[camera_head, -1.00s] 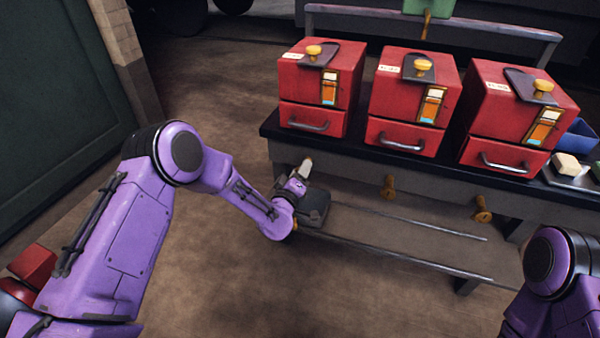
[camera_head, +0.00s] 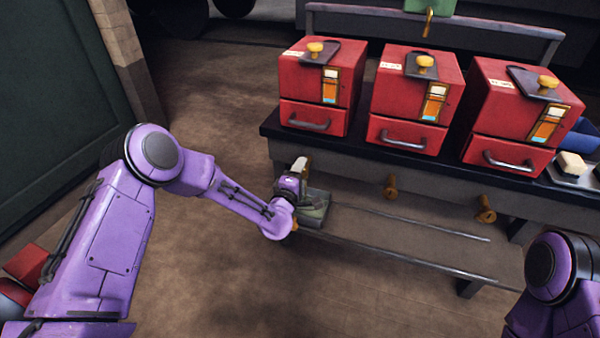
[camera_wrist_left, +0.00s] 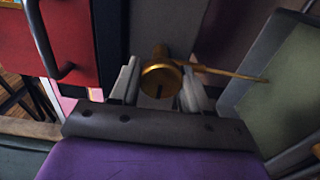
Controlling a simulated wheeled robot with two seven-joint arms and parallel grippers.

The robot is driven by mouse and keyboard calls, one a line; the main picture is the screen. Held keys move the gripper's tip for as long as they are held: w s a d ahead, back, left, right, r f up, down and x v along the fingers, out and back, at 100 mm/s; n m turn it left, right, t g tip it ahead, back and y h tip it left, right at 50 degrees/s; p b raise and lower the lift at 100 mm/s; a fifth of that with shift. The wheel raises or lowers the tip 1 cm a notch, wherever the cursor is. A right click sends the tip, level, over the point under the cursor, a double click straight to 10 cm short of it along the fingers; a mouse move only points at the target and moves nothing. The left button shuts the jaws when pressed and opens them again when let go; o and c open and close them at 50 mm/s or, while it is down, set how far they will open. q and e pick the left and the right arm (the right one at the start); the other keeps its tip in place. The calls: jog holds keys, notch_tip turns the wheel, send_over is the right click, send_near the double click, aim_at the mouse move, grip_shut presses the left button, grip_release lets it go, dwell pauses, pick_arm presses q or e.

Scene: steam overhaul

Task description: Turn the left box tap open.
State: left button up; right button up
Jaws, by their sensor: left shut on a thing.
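The left box tap (camera_wrist_left: 160,79) is brass, with a round slotted front and a thin brass lever pointing right in the left wrist view. My left gripper (camera_wrist_left: 160,88) has one finger on each side of the tap's round body and is shut on it. In the head view my left gripper (camera_head: 299,166) is at the bench front below the left red box (camera_head: 315,88), and it hides the tap there. My right arm shows at the lower right of the head view; its gripper is out of view.
A middle red box (camera_head: 405,100) and a right red box (camera_head: 510,115) stand on the black bench top. Two more brass taps, the middle one (camera_head: 390,187) and the right one (camera_head: 485,209), stick out below. A grey-green tray (camera_head: 318,205) sits on the low shelf beside my left gripper.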

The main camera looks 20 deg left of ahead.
dwell(0.4)
pick_arm(q)
jog(key=o, duration=0.9)
jog(key=shift+o, duration=0.2)
jog(key=shift+s, duration=0.1)
jog(key=s+p, duration=0.1)
jog(key=s, duration=0.9)
jog(key=shift+s+a, duration=0.2)
